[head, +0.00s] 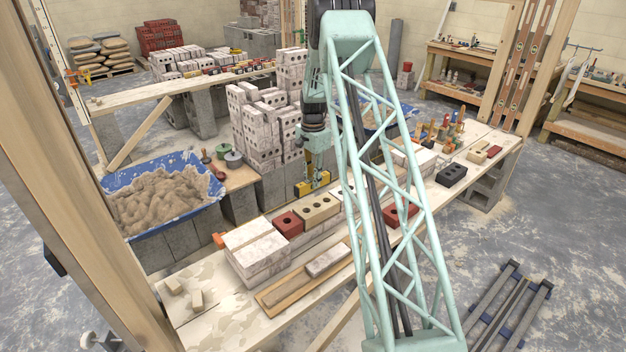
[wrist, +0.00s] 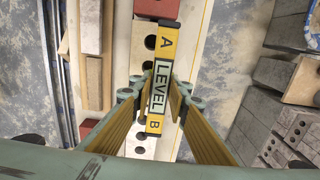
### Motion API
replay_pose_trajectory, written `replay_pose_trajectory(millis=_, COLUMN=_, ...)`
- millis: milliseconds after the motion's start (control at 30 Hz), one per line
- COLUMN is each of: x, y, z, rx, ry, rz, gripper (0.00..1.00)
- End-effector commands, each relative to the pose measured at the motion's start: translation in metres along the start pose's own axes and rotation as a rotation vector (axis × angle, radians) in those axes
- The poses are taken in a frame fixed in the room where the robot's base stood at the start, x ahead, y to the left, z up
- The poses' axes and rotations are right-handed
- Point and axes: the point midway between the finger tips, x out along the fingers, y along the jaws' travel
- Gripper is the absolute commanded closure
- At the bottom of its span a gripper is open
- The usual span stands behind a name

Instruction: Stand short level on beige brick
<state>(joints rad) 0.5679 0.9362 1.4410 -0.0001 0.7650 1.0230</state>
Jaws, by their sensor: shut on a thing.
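The short level (head: 313,184) is a small yellow bar with black ends. In the wrist view the level (wrist: 160,85) shows a face marked A, LEVEL and B. My gripper (head: 314,172) is shut on its middle; in the wrist view the fingers (wrist: 160,92) close on both sides of the label. The beige brick (head: 318,208) lies on the bench with round holes in its top. In the wrist view the beige brick (wrist: 143,40) shows under and left of the level. The level appears above the brick; I cannot tell whether they touch.
A red brick (head: 288,224) lies left of the beige brick, and pale blocks (head: 256,250) lie farther left. My arm's lattice link hides part of the bench. A blue mortar tub (head: 213,190) and stacked grey blocks (head: 262,130) stand behind. A dark brick (head: 451,175) lies at right.

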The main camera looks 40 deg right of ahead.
Motion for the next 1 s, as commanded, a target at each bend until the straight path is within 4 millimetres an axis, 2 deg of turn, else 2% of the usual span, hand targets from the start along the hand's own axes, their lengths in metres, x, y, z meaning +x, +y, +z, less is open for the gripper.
replay_pose_trajectory(millis=567, x=0.003, y=-0.001, z=0.000, rx=0.001, ry=0.000, rz=0.000, gripper=0.97)
replay_pose_trajectory(millis=1000, x=0.028, y=-0.001, z=0.000, rx=0.001, ry=0.000, rz=-0.001, gripper=0.97)
